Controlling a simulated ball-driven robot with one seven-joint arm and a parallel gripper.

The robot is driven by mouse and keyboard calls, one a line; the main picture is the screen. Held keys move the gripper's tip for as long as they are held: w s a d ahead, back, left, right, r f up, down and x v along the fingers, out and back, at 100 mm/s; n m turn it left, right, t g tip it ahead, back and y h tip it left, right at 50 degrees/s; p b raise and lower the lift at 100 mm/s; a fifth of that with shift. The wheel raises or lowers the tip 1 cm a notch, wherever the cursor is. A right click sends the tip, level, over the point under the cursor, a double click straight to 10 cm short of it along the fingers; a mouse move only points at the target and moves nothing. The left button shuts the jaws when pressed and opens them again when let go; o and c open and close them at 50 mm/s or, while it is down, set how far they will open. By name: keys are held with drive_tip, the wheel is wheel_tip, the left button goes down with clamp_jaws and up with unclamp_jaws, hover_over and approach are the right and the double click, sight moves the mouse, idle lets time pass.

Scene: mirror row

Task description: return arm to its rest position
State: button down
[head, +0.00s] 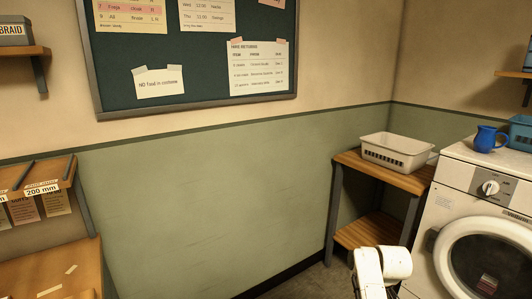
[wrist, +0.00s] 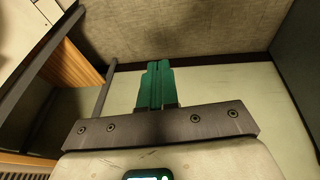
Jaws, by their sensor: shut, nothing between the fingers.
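My gripper (wrist: 157,66) shows in the wrist view with its two green fingers side by side and touching. It is shut and holds nothing. Beyond the fingertips are a pale wall surface, a dark strip and a brownish surface, with no object at the tips. In the head view, white links of my arm (head: 383,268) show at the bottom right, in front of the wooden stand and left of the washing machine. I cannot make out the fingers in the head view.
A wooden stand (head: 385,176) carries a pale basket (head: 393,150). The washing machine (head: 468,190) stands to its right, with a blue mug (head: 486,139) and a blue basket (head: 521,133) on top. A shelf unit (head: 50,268) is at left.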

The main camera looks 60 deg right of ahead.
drive_tip(key=w+a+n+y+p, duration=0.1)
drive_tip(key=w+a, duration=0.2)
drive_tip(key=a, duration=0.8)
drive_tip(key=w+a+n+y+p, duration=0.1)
drive_tip(key=w+a, duration=0.1)
drive_tip(key=a, duration=0.9)
drive_tip(key=s+a+r+n, duration=0.1)
drive_tip(key=s+a, duration=0.1)
drive_tip(key=a, duration=0.5)
drive_tip(key=s+a+n+g+p, duration=0.1)
drive_tip(key=s+a, duration=0.2)
drive_tip(key=a, duration=0.4)
drive_tip(key=shift+s+a+r, duration=0.15)
drive_tip(key=shift+a+r, duration=0.05)
drive_tip(key=shift+r, duration=0.15)
